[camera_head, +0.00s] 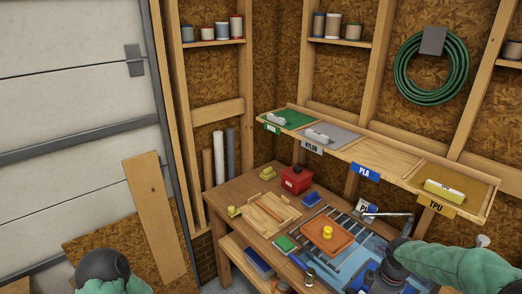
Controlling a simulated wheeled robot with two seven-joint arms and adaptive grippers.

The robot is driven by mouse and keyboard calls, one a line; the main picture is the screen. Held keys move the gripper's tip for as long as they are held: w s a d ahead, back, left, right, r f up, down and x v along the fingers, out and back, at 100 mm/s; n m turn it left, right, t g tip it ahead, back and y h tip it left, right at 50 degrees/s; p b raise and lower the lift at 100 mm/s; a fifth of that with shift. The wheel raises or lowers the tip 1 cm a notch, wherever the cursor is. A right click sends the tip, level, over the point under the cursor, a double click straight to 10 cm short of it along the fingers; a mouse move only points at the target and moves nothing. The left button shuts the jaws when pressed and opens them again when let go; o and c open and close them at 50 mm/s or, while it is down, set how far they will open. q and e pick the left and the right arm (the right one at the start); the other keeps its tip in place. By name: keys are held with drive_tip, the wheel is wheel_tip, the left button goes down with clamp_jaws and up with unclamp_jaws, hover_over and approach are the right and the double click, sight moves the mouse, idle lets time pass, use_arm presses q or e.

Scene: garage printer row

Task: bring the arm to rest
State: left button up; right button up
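My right arm (455,262) comes in from the right edge in a green sleeve. Its dark wrist is over the front right of the workbench, and my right gripper (385,281) points down there. Its fingers are too small and hidden to tell open from shut. My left arm (103,272) shows at the bottom left as a green sleeve with a dark round joint. It is in front of the garage door, away from the bench. The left fingers are not visible.
The wooden workbench (222,200) holds a red box (296,179), an orange tray (327,238) with a yellow piece, a wooden tray (265,213) and a blue mat (340,268). A leaning board (152,205) stands left of the bench.

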drive_tip(key=s+a+f+m+y, duration=0.3)
drive_tip(key=a+f+m, duration=0.1)
drive_tip(key=a+f, duration=1)
drive_tip(key=s+a+f+m, duration=0.7)
drive_tip(key=s+a+f, duration=0.3)
drive_tip(key=s+f, duration=0.25)
use_arm(q)
wheel_tip(320, 180, down, 10)
drive_tip(key=b, duration=1)
drive_tip(key=shift+w+d, duration=0.15)
drive_tip(key=shift+w, duration=0.1)
use_arm(e)
wheel_tip(320, 180, down, 7)
drive_tip(key=w+a+n, duration=0.1)
drive_tip(key=shift+w+a+y, duration=0.15)
drive_tip(key=shift+a+y, duration=0.25)
